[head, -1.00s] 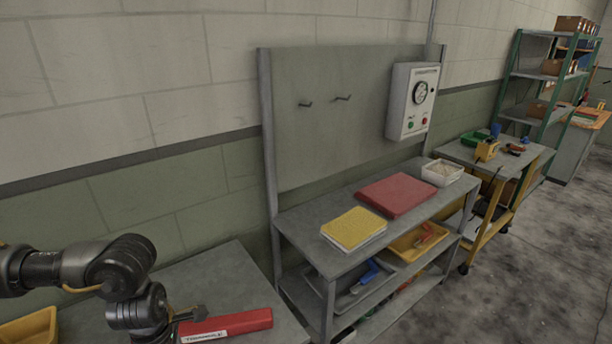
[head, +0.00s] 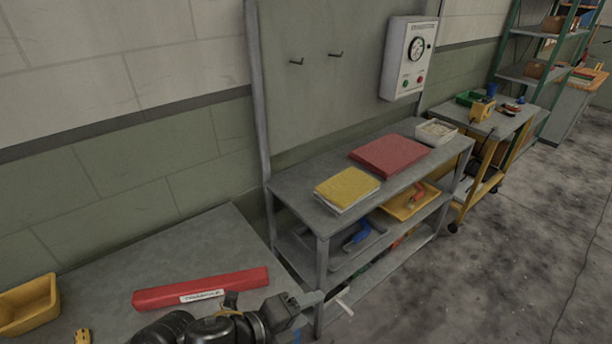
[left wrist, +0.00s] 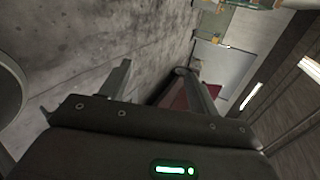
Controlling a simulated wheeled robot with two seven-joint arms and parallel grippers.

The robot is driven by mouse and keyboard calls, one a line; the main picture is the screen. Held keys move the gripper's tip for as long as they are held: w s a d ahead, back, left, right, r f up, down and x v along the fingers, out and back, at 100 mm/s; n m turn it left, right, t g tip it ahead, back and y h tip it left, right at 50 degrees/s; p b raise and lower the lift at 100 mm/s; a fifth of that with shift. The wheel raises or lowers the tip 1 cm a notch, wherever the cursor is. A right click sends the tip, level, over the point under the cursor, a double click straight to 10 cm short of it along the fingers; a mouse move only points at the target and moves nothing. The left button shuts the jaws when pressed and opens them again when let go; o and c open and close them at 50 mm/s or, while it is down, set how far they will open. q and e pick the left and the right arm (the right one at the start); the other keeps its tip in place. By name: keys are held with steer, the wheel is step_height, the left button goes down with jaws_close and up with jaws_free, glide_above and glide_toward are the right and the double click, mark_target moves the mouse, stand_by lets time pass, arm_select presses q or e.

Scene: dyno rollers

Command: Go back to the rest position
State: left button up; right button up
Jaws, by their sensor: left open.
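My left gripper (head: 328,299) is at the bottom middle of the head view, with its arm coming in from the lower edge. It is in front of the grey shelf bench's near left leg. The left wrist view shows its two fingers (left wrist: 160,88) spread apart with nothing between them. Beyond them are the grey floor and a partly hidden red surface. My right gripper is in neither view.
A red labelled bar (head: 200,287) lies on the left grey table (head: 150,255), close behind my arm. A yellow bin (head: 28,305) stands at far left. The shelf bench (head: 300,195) holds a yellow pad (head: 347,187) and red binder (head: 390,155). Floor (head: 500,270) at right is clear.

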arm_select(q)
steer(key=s+a+f+n+y, duration=0.3)
steer(key=a+f+n+y, duration=0.15)
steer(key=a+n, duration=0.5)
steer(key=s+a+f+n+y, duration=0.25)
steer(key=a+f+n, duration=0.4)
steer(key=n, duration=0.55)
steer(key=s+a+f+n+g+y, duration=0.3)
steer(key=s+a+f+n+g, duration=0.15)
steer(key=s+a+n, duration=0.45)
step_height(320, 180, down, 26)
steer(key=s+d+m+b, duration=0.1)
steer(key=m, duration=0.2)
steer(key=s+a+f+g+b, duration=0.1)
steer(key=s+a+f+g, duration=0.1)
steer(key=s+f, duration=1.4)
steer(key=shift+s+a+f, duration=0.35)
steer(key=shift+a+f, duration=0.1)
steer(key=shift+f, duration=0.4)
